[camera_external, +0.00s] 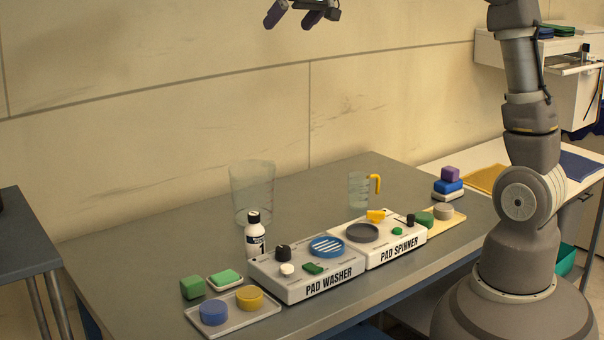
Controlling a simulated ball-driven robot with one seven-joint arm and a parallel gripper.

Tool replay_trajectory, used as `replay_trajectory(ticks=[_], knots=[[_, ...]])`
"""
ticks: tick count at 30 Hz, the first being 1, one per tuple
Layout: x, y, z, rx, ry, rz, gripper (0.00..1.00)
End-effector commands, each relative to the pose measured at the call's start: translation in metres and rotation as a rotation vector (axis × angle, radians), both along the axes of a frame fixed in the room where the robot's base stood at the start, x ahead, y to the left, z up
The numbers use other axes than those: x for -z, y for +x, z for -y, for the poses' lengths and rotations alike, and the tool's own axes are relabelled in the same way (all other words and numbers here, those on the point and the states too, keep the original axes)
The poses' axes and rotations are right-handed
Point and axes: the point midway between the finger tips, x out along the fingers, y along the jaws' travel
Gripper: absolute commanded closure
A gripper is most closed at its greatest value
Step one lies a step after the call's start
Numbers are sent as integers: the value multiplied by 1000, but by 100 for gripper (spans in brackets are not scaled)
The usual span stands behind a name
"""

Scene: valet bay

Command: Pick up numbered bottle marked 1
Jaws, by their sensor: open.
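The numbered bottle marked 1 (254,237) stands upright on the grey table. It is white with a black cap and a dark label showing a 1. It stands at the back left corner of the pad washer, in front of a clear tapered container. My gripper (291,22) is at the top of the view, high above the table and well apart from the bottle. Its purple-grey fingers are spread and nothing is between them. The top of the gripper is cut off by the frame.
The pad washer (308,274) and pad spinner (385,245) stand right of the bottle. The clear container (252,186) is close behind it. A tray (236,321) with blue and yellow pads lies in front, near a green block (192,287). A clear jug (359,189) stands farther right. The table's back left is bare.

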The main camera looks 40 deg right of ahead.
Motion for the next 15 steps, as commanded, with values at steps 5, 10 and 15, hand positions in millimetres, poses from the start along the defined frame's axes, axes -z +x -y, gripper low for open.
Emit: replay_trajectory(ticks=[5, 10, 15], knots=[[-98, -79, 55, 39, -40, 346, 0], [-149, -136, 77, 65, -84, 524, 0], [-163, -153, 82, 73, -98, 570, 22]])
